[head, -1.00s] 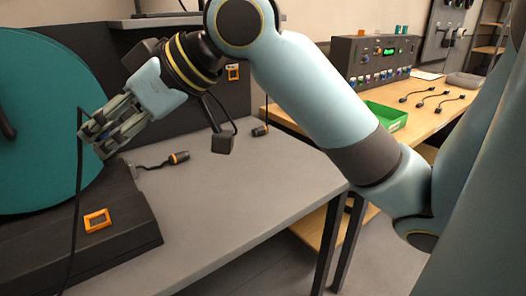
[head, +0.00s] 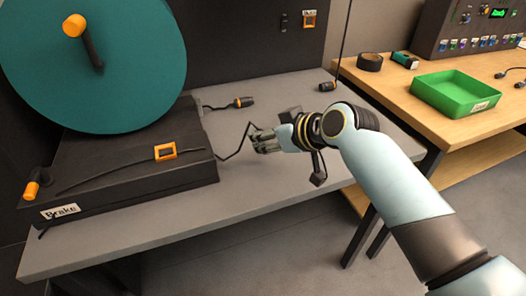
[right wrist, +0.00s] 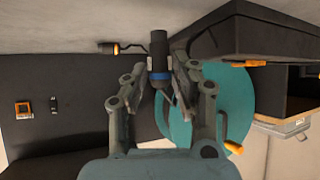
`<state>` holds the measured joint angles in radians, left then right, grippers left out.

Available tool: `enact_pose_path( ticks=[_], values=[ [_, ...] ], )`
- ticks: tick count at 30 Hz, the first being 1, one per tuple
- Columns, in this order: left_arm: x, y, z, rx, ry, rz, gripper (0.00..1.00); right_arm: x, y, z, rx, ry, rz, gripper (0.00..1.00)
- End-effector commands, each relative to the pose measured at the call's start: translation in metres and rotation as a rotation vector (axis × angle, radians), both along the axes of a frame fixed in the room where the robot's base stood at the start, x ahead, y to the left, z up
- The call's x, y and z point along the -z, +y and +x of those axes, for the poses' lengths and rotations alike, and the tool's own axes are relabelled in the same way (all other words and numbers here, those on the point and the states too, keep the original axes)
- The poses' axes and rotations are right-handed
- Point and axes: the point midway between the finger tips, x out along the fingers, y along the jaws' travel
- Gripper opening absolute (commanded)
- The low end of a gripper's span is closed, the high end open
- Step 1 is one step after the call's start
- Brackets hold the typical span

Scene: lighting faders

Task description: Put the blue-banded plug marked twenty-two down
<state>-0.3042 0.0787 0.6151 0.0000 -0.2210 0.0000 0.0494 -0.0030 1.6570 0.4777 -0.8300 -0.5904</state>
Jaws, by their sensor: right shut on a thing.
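My right gripper (head: 262,141) is low over the grey table, just right of the black brake box. It is shut on the blue-banded plug (right wrist: 158,47), a dark cylinder with a blue ring, seen between the fingers in the right wrist view. The plug's dark end points away from the palm toward the table; I cannot tell whether it touches. In the head view the fingers hide the plug, and its number is not readable. A thin dark cable (head: 238,145) runs left from the gripper toward the box. My left gripper is not in view.
The brake box (head: 120,190) and teal disc (head: 130,70) stand at left. Two orange-banded plugs (head: 243,102) (head: 328,87) lie farther back on the grey table (head: 270,205). A green tray (head: 440,95) is on the wooden bench at right. The table front is clear.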

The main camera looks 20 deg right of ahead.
Motion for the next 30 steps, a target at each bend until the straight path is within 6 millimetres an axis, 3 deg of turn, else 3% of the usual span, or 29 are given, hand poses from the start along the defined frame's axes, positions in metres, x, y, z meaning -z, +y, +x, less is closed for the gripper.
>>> enact_pose_path(
  ticks=[4, 12, 28, 29, 30],
  values=[
    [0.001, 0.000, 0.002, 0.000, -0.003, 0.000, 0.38, 0.008, 0.004, 0.008, -0.001, 0.001, 0.000, 0.00],
    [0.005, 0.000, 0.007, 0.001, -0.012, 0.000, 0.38, 0.044, 0.004, 0.008, -0.001, 0.002, 0.000, 0.00],
    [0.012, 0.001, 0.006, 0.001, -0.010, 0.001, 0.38, 0.053, 0.004, 0.008, 0.000, 0.000, 0.000, 0.00],
    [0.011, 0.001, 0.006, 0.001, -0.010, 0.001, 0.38, 0.052, 0.004, 0.008, 0.000, 0.000, 0.000, 0.30],
    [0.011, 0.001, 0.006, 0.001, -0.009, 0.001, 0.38, 0.052, 0.004, 0.008, 0.000, 0.000, 0.000, 0.35]
  ],
)
